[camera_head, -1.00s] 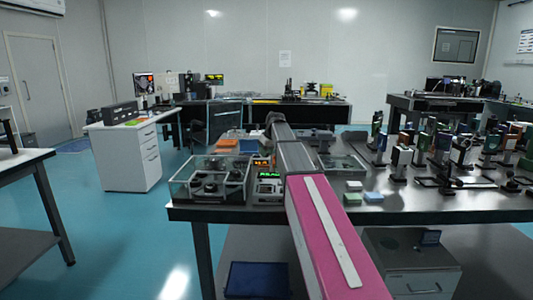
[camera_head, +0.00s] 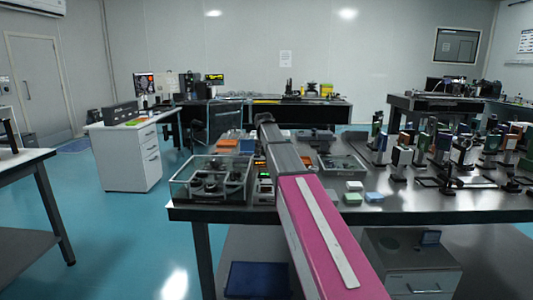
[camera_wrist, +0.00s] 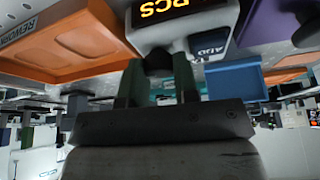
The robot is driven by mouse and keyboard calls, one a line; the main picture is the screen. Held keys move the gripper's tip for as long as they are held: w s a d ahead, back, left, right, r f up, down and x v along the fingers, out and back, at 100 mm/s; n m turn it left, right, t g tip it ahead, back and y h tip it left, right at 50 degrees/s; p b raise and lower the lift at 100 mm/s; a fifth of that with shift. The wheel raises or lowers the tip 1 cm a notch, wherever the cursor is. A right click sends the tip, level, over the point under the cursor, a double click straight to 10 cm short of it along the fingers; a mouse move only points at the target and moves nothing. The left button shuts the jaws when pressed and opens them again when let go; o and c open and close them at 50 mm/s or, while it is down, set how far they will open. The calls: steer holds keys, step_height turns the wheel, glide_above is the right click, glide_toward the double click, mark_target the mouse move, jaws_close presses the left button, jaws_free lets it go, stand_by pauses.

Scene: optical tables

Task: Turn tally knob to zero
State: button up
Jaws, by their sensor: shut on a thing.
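The tally counter (camera_wrist: 190,28) is a white and dark box in the wrist view, with orange "PCS" lettering on its display and a blue "ADD" label. Its dark knob (camera_wrist: 158,58) sits between the fingers of my gripper (camera_wrist: 158,74). The gripper is shut on the knob, which the fingers partly hide. The knob's pointer and the count cannot be read. In the head view, my arm covers the gripper and part of the small lit displays (camera_head: 264,175) on the table.
An orange tray marked REWORK (camera_wrist: 75,45) lies at left in the wrist view. A blue bin (camera_wrist: 236,80) and a purple thing (camera_wrist: 280,20) are at right. In the head view, a clear case (camera_head: 210,180) stands left of my arm; optical mounts crowd the table's right.

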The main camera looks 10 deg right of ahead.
steer(key=shift+m, duration=0.4)
